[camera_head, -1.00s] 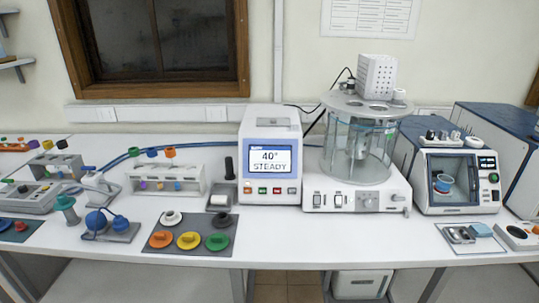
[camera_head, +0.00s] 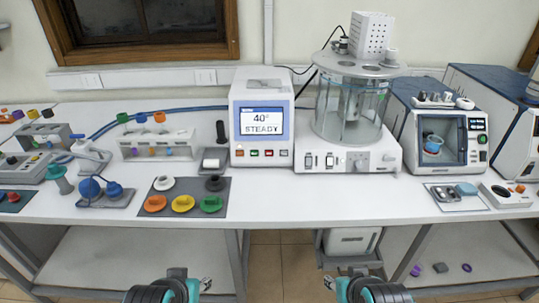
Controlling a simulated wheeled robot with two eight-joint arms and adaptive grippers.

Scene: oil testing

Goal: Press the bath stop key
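The white bath controller (camera_head: 262,83) stands at the table's middle, its screen (camera_head: 262,122) reading "40° STEADY". Below the screen is a row of small keys: an orange one (camera_head: 239,153), a green one (camera_head: 254,153), a red one (camera_head: 269,153) and a pale one (camera_head: 284,153). Their labels are too small to read. The glass bath (camera_head: 350,110) stands to its right on a white base. My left gripper (camera_head: 206,284) and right gripper (camera_head: 329,283) are at the bottom of the view, below the table's front edge, far from the keys. Their finger opening is unclear.
A dark mat (camera_head: 229,207) with coloured caps lies front left of the controller. A cap rack (camera_head: 158,146) stands behind it. An oven-like device (camera_head: 440,135) is at the right, with a tray (camera_head: 460,206) before it. The table front below the controller is clear.

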